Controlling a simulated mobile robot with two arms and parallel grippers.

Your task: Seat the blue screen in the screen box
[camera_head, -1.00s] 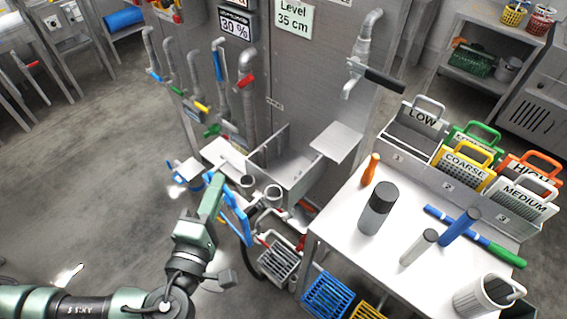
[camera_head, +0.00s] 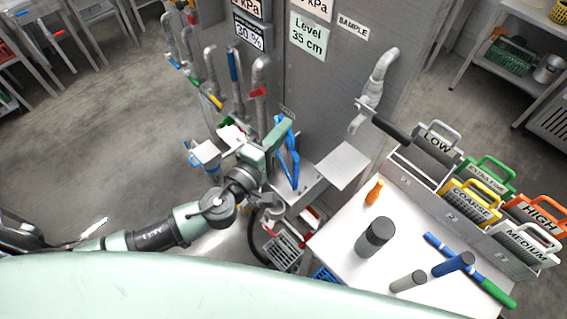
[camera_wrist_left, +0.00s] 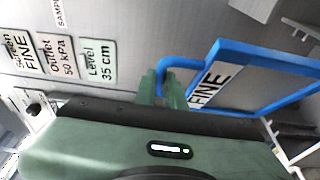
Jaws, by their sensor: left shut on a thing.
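The blue screen (camera_head: 293,172) has a blue frame and a loop handle. In the left wrist view, the blue screen (camera_wrist_left: 262,52) fills the right side and carries a white "FINE" label. My left gripper (camera_head: 279,136) is shut on its handle; the green fingers (camera_wrist_left: 165,88) also show in the left wrist view. A grey steel box (camera_head: 308,193) on the machine, which looks like the screen box, is just below the screen in the head view. The screen appears upright over it; I cannot tell whether its lower edge is inside. My right gripper is not in view.
Right of the box are a flat steel plate (camera_head: 343,165) and a tap with a black handle (camera_head: 385,125). A white table (camera_head: 335,236) holds an orange bottle (camera_head: 374,191), dark-capped cylinders and a brush. A rack (camera_head: 446,205) behind it holds several labelled screens. Valve pipes stand left of the box.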

